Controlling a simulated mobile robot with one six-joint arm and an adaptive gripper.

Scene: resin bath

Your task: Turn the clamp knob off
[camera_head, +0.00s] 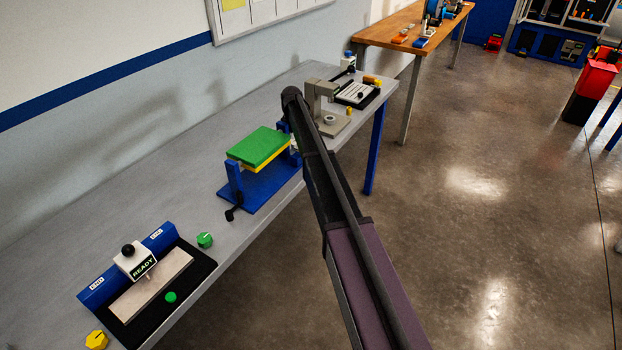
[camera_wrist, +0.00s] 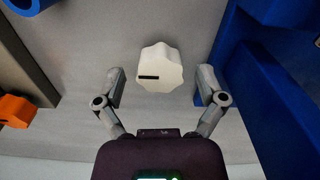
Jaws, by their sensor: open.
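A white knob (camera_wrist: 160,68) with a lobed rim and a short black mark on the left of its face shows in the wrist view. My gripper (camera_wrist: 160,78) is open, with one finger to the left and one to the right of the knob. A gap shows between each finger and the rim. In the head view, a blue fixture (camera_head: 264,188) with a green and yellow block (camera_head: 260,146) stands on the grey bench. My arm reaches past its right side. My arm hides the gripper there, and the knob cannot be made out clearly.
Blue fixture parts (camera_wrist: 262,90) rise close on the right in the wrist view. An orange part (camera_wrist: 16,110) lies at left.

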